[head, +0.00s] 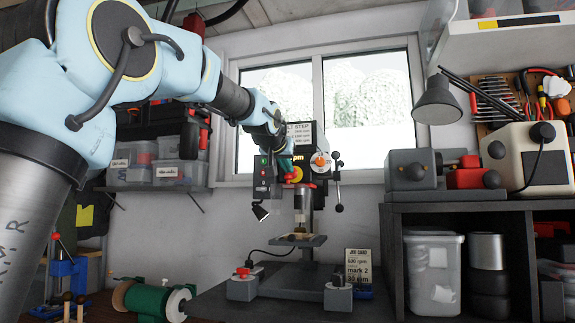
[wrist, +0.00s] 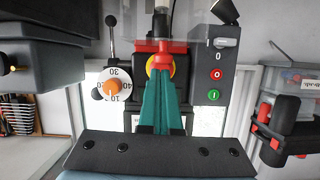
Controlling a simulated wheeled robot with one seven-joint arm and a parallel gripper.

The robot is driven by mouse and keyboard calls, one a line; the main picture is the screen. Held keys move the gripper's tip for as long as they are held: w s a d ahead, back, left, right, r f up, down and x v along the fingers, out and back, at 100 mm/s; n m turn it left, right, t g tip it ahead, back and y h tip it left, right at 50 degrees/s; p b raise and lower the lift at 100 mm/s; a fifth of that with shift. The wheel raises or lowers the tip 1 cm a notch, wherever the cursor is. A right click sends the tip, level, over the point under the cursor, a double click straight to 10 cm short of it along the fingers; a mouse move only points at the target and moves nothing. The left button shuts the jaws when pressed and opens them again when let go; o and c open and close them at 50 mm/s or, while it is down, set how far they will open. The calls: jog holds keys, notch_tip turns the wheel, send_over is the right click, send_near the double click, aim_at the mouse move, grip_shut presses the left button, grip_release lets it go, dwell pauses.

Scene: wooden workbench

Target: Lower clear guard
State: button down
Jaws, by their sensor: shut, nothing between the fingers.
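The drill press (head: 263,176) stands on the bench in front of the window, with a grey chuck (head: 304,203) below its head. The clear guard is hard to make out in the head view; in the wrist view a see-through panel (wrist: 138,28) shows at the top, beyond the fingertips. My gripper (head: 292,177) is at the front of the press head, just above the chuck. I cannot tell whether the tips touch the guard.
A white dial with an orange knob (wrist: 115,84) and red and green buttons (wrist: 215,75) flank the fingers. A wooden piece (head: 300,240) lies on the press table. A job card (head: 358,266) stands at right. A lever with black knobs (head: 337,185) sticks out right.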

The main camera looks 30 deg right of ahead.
jog(key=shift+f, duration=0.1)
jog(key=b, duration=0.2)
jog(key=shift+f+b, duration=0.25)
jog(key=shift+b, duration=0.05)
